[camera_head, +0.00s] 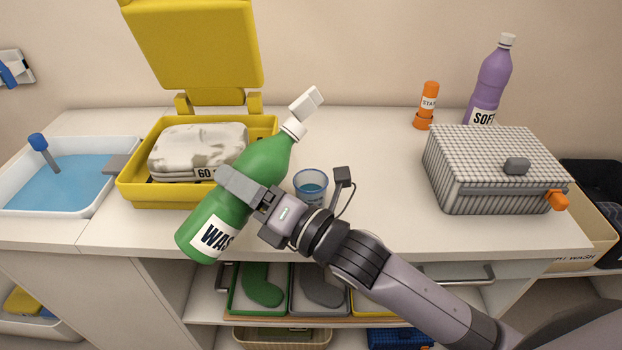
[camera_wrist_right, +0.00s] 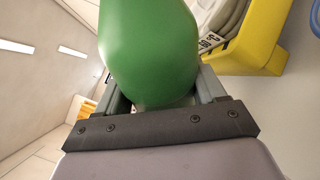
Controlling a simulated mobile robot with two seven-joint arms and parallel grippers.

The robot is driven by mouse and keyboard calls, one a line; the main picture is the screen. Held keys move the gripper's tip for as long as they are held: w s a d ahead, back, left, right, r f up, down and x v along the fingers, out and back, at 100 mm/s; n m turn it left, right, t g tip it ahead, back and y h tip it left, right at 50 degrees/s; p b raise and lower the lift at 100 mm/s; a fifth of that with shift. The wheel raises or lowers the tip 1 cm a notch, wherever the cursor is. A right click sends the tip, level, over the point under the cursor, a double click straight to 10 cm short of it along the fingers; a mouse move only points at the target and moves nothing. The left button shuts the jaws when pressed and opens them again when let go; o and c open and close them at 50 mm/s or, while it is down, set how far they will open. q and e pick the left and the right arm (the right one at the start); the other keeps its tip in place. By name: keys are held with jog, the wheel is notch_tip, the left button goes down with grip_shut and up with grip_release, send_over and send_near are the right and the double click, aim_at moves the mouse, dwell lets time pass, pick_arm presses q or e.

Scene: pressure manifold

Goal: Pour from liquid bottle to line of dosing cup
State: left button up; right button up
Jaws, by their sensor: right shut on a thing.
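The green liquid bottle (camera_head: 262,163) has a label that reads "WAS", a white neck and a white flip cap standing open. It is tilted, with its top toward the upper right. My right gripper (camera_head: 243,189) is shut around its middle and holds it in front of the counter's front part. In the right wrist view the green bottle (camera_wrist_right: 150,50) sits between the fingers. The dosing cup (camera_head: 311,184) is a small clear bluish cup on the counter, just right of the bottle, partly hidden by my right wrist. Its line and fill cannot be made out. My left gripper is not in view.
A yellow open box (camera_head: 150,194) with folded cloth marked "60" stands left. A basin of blue water (camera_head: 20,205) is further left. A grey checked case (camera_head: 495,160), an orange tube (camera_head: 428,104) and a purple bottle (camera_head: 493,80) stand right. The back middle counter is clear.

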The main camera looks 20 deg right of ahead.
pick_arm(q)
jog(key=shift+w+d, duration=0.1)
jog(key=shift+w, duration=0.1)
pick_arm(e)
jog(key=shift+a, duration=0.1)
pick_arm(q)
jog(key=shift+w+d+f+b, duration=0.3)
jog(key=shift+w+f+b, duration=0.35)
jog(key=shift+b, duration=0.4)
pick_arm(e)
jog(key=shift+s+a+f+m+t, duration=0.2)
jog(key=shift+f+m+t, duration=0.15)
jog(key=shift+m, duration=0.35)
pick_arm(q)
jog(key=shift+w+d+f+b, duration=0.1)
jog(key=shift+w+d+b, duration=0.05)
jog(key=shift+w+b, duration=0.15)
pick_arm(e)
jog(key=shift+f+m, duration=0.2)
jog(key=shift+m, duration=0.1)
